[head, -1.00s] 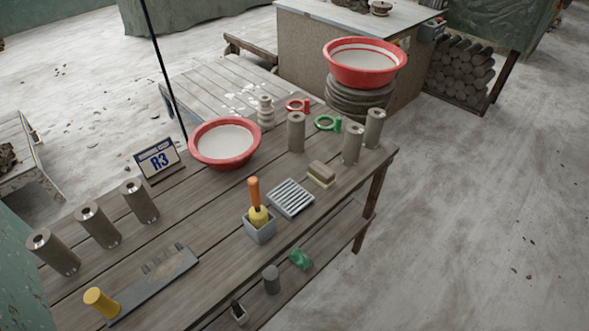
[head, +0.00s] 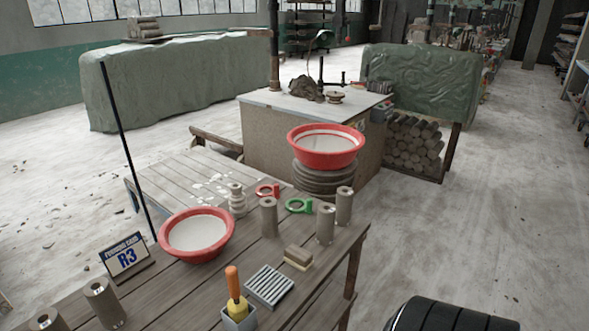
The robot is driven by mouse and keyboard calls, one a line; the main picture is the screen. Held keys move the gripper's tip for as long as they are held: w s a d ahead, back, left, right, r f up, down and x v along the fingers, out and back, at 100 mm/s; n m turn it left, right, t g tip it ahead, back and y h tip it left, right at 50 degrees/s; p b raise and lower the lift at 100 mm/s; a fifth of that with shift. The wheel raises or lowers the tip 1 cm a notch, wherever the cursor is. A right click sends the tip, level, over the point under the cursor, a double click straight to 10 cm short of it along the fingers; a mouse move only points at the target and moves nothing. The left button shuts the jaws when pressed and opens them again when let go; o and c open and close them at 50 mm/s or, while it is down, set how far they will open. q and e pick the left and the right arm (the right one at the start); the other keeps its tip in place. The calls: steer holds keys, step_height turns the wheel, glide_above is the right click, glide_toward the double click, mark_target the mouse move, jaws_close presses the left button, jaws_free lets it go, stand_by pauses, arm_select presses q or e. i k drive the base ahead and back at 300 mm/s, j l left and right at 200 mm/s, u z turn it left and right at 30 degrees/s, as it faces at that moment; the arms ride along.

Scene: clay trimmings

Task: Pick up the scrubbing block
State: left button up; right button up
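The scrubbing block (head: 298,257), brown on top with a pale cream lower part, lies near the right front edge of the wooden table (head: 188,291). It sits just behind a grey slatted rack (head: 269,285) and is apart from it. Nothing covers it. Neither of my grippers shows in the head view.
A grey pot (head: 238,319) with an orange-handled tool stands left of the rack. Several clay cylinders (head: 326,224), a green ring (head: 299,206) and a red basin (head: 196,234) stand around. A dark rounded shape (head: 450,316) fills the lower right edge. Floor right of the table is open.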

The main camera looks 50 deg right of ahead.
mark_target(297, 256)
steer(key=z, duration=1.65)
steer(key=l+u, duration=0.15)
steer(key=u, duration=0.8)
steer(key=l+u, duration=0.4)
steer(key=l, duration=0.15)
steer(key=l+u, duration=0.4)
steer(key=l, duration=0.2)
steer(key=k+l+u, duration=0.15)
steer(key=l+u, duration=0.2)
steer(key=l, duration=0.15)
